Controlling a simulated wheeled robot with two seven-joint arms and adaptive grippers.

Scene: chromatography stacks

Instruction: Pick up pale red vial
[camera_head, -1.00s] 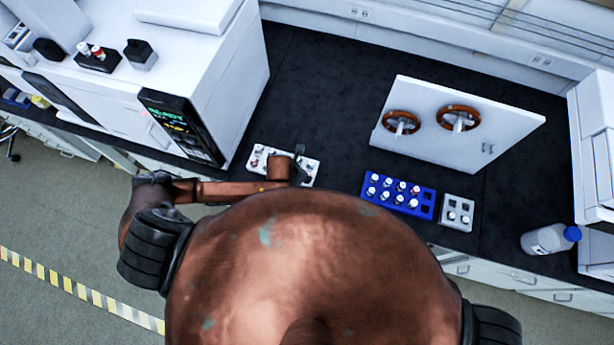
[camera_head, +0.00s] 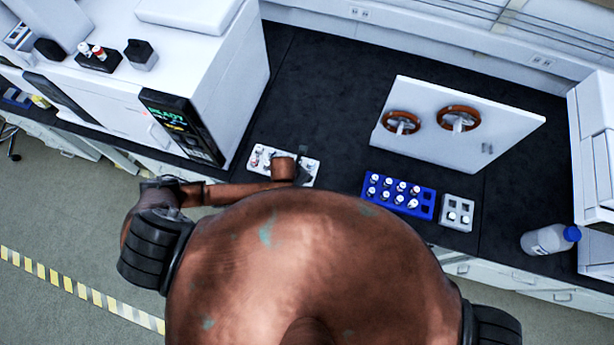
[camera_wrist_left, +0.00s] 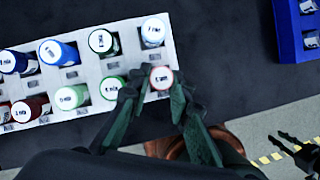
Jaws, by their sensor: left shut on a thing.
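The pale red vial (camera_wrist_left: 161,77) shows in the left wrist view as a round white cap with a pale red rim, at the near right corner of the white rack (camera_wrist_left: 129,48). My left gripper (camera_wrist_left: 160,90) is shut on this vial, with a dark green finger on each side. The vial's body is hidden, so I cannot tell whether it has left its slot. In the head view my left gripper (camera_head: 302,169) is over the right end of the white rack (camera_head: 313,172). A dark shape at the wrist view's right edge may be my right gripper (camera_wrist_left: 296,146); its state is unclear.
Several blue, green and dark red vials stand close by in the white rack. A blue rack (camera_head: 428,211) with vials and a small grey rack (camera_head: 446,221) stand to the right. A white instrument (camera_head: 235,80) rises at left. Dark bench behind the rack is clear.

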